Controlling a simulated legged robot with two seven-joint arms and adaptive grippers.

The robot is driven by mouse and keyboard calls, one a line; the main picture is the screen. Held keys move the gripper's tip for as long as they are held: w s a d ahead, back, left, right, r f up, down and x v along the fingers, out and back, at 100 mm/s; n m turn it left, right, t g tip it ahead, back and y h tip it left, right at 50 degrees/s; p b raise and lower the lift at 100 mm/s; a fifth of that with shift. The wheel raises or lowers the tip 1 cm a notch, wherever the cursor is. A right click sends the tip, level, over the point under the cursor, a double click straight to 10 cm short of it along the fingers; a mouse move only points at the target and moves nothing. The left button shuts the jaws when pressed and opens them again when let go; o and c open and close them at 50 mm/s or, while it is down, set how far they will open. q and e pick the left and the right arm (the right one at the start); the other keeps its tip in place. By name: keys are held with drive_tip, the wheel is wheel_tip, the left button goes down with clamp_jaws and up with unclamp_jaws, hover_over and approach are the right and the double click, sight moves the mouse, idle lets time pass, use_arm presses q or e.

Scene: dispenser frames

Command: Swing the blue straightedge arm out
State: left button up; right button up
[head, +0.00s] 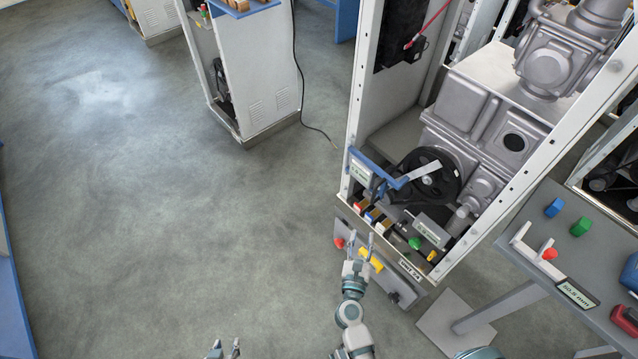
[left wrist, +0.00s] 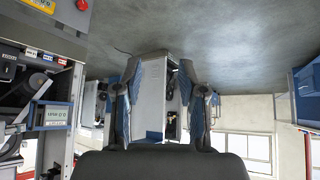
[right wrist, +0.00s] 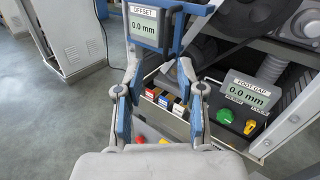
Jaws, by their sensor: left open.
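The blue straightedge arm (head: 376,167) sits at the front left of the open white cabinet, beside a black pulley (head: 430,177). It carries a small offset display (head: 359,170), reading 0.0 mm in the right wrist view (right wrist: 146,26). A light grey straight bar (head: 425,171) reaches from the arm across the pulley. My right gripper (head: 361,238) is open in front of the cabinet, below the arm. In the right wrist view its fingers (right wrist: 158,65) are apart, with the display and blue arm beyond them. My left gripper (head: 225,346) is open and empty over bare floor at the bottom.
Below the arm is a row of coloured blocks (head: 372,216). A foot gap display (head: 432,230) stands right of it. A panel with a red button (head: 339,243) runs along the cabinet's front. A grey table (head: 560,240) stands at the right. Floor at the left is clear.

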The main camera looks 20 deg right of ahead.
drive_tip(key=d+m, duration=0.1)
drive_tip(key=m, duration=0.1)
approach(374, 193)
drive_tip(key=w, duration=0.2)
drive_tip(key=shift+n+g, duration=0.3)
drive_tip(key=x, duration=0.8)
drive_tip(key=shift+d+r+p, duration=0.3)
drive_tip(key=shift+d, duration=0.2)
use_arm(q)
drive_tip(key=shift+s+r+g, duration=0.2)
drive_tip(key=shift+s+g, duration=0.3)
drive_tip(key=shift+s, duration=0.45)
use_arm(e)
drive_tip(key=shift+w+d, duration=0.15)
drive_tip(key=shift+d, duration=0.1)
use_arm(q)
drive_tip(key=shift+a, duration=0.15)
use_arm(e)
drive_tip(key=shift+a, duration=0.15)
clamp_jaws()
